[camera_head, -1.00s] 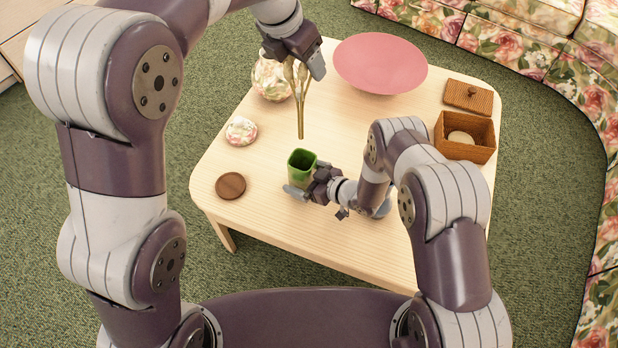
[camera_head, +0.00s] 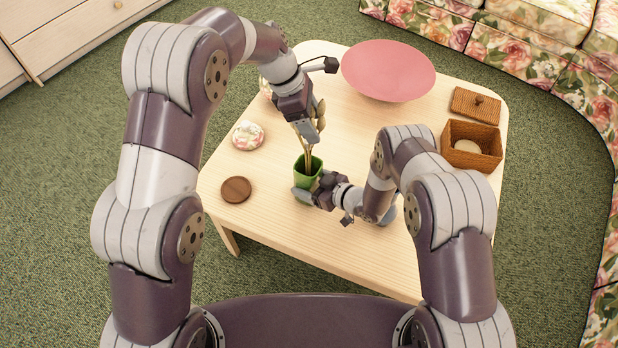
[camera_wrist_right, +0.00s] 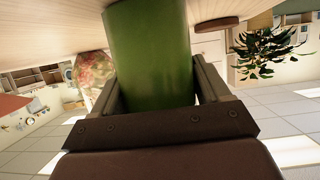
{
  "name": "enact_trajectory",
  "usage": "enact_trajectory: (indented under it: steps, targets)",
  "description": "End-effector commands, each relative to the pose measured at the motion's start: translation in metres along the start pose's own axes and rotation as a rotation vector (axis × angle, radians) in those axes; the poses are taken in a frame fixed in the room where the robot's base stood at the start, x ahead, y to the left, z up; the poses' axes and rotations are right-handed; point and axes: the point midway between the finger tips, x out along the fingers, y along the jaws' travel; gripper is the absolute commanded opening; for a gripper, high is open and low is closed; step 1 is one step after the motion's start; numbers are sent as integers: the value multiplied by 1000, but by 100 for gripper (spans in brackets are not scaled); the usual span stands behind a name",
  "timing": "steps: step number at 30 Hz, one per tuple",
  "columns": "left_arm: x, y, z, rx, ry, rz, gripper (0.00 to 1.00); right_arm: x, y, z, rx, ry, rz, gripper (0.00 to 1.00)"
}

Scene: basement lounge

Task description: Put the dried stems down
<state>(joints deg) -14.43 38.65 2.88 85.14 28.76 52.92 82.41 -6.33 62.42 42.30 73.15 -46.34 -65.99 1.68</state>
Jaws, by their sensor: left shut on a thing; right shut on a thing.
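The dried stems (camera_head: 305,138) are thin and tan. My left gripper (camera_head: 308,124) is shut on them above the green cup, and their lower ends reach down into the cup's mouth. Whether they touch its bottom is hidden. The green cup (camera_head: 301,176) stands near the front middle of the table. My right gripper (camera_head: 313,190) is shut on the cup from the right and front. In the right wrist view the cup (camera_wrist_right: 150,60) sits between both fingers.
The wooden table (camera_head: 290,245) also holds a round brown lid (camera_head: 236,189), a floral lid (camera_head: 248,135), a pink bowl (camera_head: 388,72), and a wooden box (camera_head: 471,158) with its lid (camera_head: 476,105) beside it. A floral jar behind my left gripper is mostly hidden. The front table area is clear.

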Motion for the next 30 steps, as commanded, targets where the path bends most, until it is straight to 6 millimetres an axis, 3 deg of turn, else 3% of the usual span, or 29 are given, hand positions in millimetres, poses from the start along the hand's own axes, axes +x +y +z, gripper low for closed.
enact_trajectory:
  steps: [3,13,23,24,26,30]
  targets:
    - [27,-1,-11,2,1,-4,37,0,0,0,0,1,0,35]
    - [73,-1,-31,2,1,-3,37,0,0,0,0,1,0,35]
    - [78,0,-33,3,2,0,37,0,0,0,0,1,0,35]
    - [79,0,-33,3,2,1,72,0,0,0,0,1,0,35]
    - [78,0,-33,3,1,1,91,0,0,0,-1,1,0,35]
    - [78,0,-33,3,1,1,91,0,0,0,-1,1,0,35]
